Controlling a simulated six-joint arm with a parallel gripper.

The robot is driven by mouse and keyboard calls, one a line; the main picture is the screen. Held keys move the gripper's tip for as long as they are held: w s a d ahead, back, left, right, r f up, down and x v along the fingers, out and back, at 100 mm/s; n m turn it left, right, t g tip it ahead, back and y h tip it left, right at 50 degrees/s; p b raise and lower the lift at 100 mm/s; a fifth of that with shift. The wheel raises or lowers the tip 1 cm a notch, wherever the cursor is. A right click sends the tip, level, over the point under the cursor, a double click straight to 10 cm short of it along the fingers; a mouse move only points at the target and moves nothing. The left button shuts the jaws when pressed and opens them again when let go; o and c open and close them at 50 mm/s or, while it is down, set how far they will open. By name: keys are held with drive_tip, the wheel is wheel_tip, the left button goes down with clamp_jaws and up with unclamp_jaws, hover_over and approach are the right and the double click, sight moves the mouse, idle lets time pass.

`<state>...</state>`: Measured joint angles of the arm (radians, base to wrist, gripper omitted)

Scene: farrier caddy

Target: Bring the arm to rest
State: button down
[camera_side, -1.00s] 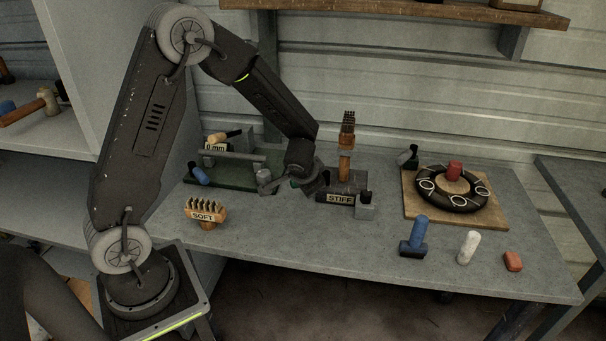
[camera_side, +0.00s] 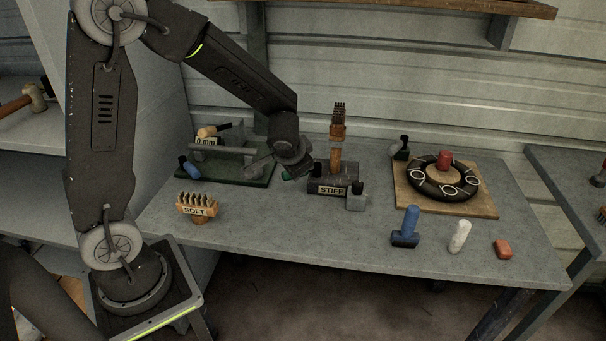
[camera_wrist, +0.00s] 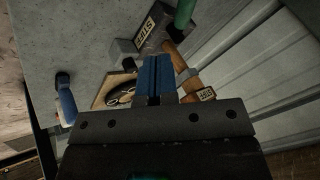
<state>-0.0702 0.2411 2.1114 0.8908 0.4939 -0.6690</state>
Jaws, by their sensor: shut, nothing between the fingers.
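My gripper (camera_side: 292,165) hangs in the air above the bench, between the green tray and the STIFF block in the side view. In the wrist view its two blue-grey fingers (camera_wrist: 153,65) are together with nothing between them. Its fingertips are hard to make out in the side view. The STIFF block (camera_side: 331,190) holds an upright wooden-handled brush (camera_side: 337,125) just right of my gripper. The block (camera_wrist: 147,28) and brush (camera_wrist: 180,60) also show in the wrist view, beyond the fingers.
A green tray (camera_side: 255,181) stands behind left and a SOFT brush (camera_side: 197,206) in front of it. The front middle bench is clear.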

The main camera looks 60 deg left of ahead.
drive_tip(key=s+d+r+h, duration=0.2)
drive_tip(key=s+d+r, duration=0.3)
drive_tip(key=s+r, duration=0.2)
drive_tip(key=s+d+r+h, duration=0.2)
drive_tip(key=s+d+r, duration=0.4)
drive_tip(key=s, duration=0.6)
drive_tip(key=shift+r+t+h, duration=0.4)
drive_tip(key=shift+r, duration=0.25)
